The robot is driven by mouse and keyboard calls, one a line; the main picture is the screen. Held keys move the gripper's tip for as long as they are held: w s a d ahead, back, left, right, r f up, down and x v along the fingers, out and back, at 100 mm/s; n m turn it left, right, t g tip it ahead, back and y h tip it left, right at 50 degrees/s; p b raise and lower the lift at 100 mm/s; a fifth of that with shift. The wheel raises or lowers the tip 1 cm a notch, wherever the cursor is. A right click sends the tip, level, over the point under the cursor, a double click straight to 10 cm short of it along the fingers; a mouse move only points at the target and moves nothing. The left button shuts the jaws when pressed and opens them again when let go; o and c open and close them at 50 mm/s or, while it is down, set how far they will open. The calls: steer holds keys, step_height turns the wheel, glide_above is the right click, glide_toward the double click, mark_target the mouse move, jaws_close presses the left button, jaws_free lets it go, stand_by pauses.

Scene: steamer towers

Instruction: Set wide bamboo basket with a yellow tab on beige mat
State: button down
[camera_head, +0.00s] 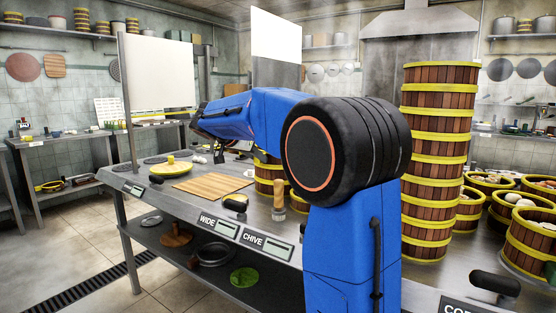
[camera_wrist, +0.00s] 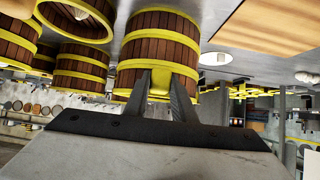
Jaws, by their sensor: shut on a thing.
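My gripper (camera_wrist: 162,78) is shut on the yellow tab (camera_wrist: 160,88) of a brown wooden basket with yellow bands (camera_wrist: 165,50). The wrist view is upside down, so the basket is upright. I cannot tell whether its base touches the counter. In the head view my gripper (camera_head: 217,154) is mostly hidden by my blue arm, and a yellow-banded basket (camera_head: 267,184) shows partly beneath the arm. A tan slatted board (camera_head: 213,186) lies on the counter to its left.
A tall tower of yellow-banded baskets (camera_head: 437,150) stands right of my arm. Several filled baskets crowd the right counter. A yellow-rimmed lid (camera_head: 171,168) lies near the slatted board. A wooden-handled tool (camera_head: 279,198) stands at the front edge. Black handles (camera_head: 235,205) stick out there too.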

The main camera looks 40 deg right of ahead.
steer(key=shift+r, duration=1.75)
stand_by(0.6)
steer(key=shift+f, duration=1.45)
steer(key=shift+r, duration=0.15)
